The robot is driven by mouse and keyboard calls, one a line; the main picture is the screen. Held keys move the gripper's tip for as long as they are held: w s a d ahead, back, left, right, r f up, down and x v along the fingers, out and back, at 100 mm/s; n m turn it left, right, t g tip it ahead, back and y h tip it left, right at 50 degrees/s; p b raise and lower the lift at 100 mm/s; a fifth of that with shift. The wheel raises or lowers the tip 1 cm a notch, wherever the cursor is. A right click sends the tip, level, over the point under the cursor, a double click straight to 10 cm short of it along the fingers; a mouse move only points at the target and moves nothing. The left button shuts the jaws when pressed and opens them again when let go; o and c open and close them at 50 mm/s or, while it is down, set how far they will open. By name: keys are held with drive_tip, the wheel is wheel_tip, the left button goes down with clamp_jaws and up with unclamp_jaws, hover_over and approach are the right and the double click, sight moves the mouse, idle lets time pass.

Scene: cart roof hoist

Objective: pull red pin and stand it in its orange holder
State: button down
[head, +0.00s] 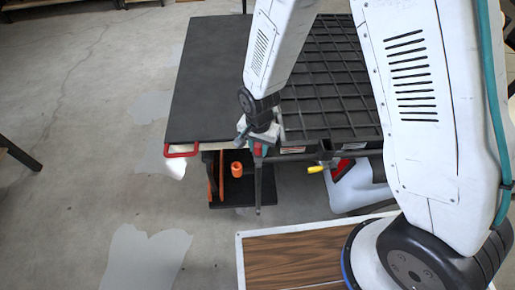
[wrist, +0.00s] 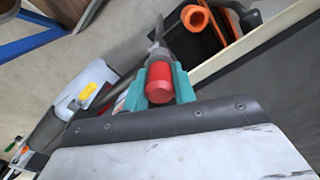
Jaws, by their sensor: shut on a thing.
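My gripper (head: 259,148) is at the front edge of the dark cart, with its teal fingers closed around the red pin. In the wrist view my gripper (wrist: 159,84) shows one teal finger on each side of the red pin's (wrist: 160,92) rounded head.
A flat black panel (head: 205,80) and a black grid (head: 325,75) top the cart. A red handle (head: 182,152) is at its front left corner. A yellow grip (head: 316,169) and a pale container (head: 358,190) are right of the post.

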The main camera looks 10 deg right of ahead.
drive_tip(key=shift+r, duration=0.1)
drive_tip(key=shift+r, duration=2.65)
